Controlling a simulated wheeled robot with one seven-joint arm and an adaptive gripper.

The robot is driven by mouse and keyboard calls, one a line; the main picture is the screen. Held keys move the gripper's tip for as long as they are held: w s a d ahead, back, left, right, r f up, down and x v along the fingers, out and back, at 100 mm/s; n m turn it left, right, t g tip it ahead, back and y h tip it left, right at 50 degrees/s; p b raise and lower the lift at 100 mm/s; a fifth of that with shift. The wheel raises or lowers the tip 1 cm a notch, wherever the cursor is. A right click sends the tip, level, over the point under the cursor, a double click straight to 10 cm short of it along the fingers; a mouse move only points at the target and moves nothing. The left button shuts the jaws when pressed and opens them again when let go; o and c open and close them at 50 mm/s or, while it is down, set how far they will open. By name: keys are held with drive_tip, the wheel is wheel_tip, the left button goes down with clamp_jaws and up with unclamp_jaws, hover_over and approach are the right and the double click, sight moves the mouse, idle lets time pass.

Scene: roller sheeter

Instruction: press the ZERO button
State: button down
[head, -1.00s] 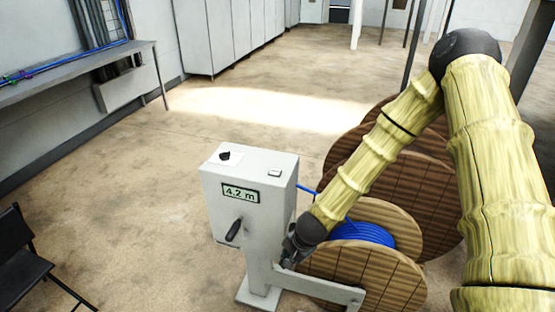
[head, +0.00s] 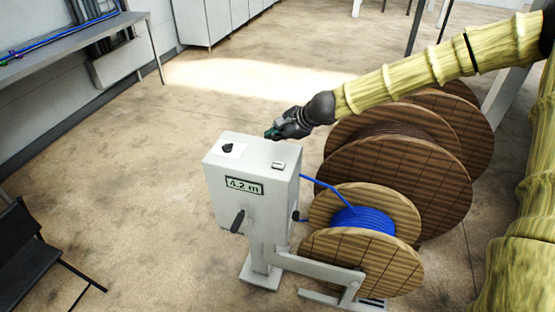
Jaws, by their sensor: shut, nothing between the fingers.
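The grey control box (head: 251,185) stands on a post, with a display (head: 244,186) on its front reading 4.2 m. On its top are a black knob (head: 227,148) on a white plate and a small pale button (head: 278,165) toward the right. I cannot read a label on the button. My gripper (head: 271,134) is shut and empty. It appears in the picture just above the box's back edge, up from the button and apart from it. How high it is over the box top is hard to tell.
A black lever (head: 237,221) sticks out of the box front. A blue cable (head: 330,188) runs from the box to a wooden reel (head: 365,262). Larger reels (head: 398,165) stand behind it. A black chair (head: 35,262) is at the left.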

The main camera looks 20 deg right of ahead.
sight(277, 166)
drive_tip(key=shift+s+d+r, duration=0.1)
drive_tip(key=shift+s+d, duration=0.05)
drive_tip(key=shift+d, duration=0.15)
wheel_tip(277, 166, down, 9)
drive_tip(key=b, duration=0.8)
idle(1.5)
drive_tip(key=shift+f+b, duration=0.4)
drive_tip(key=shift+f+b, duration=0.35)
drive_tip(key=shift+f, duration=0.1)
idle(0.9)
idle(0.3)
drive_tip(key=shift+r+p, duration=0.9)
drive_tip(key=shift+r, duration=0.1)
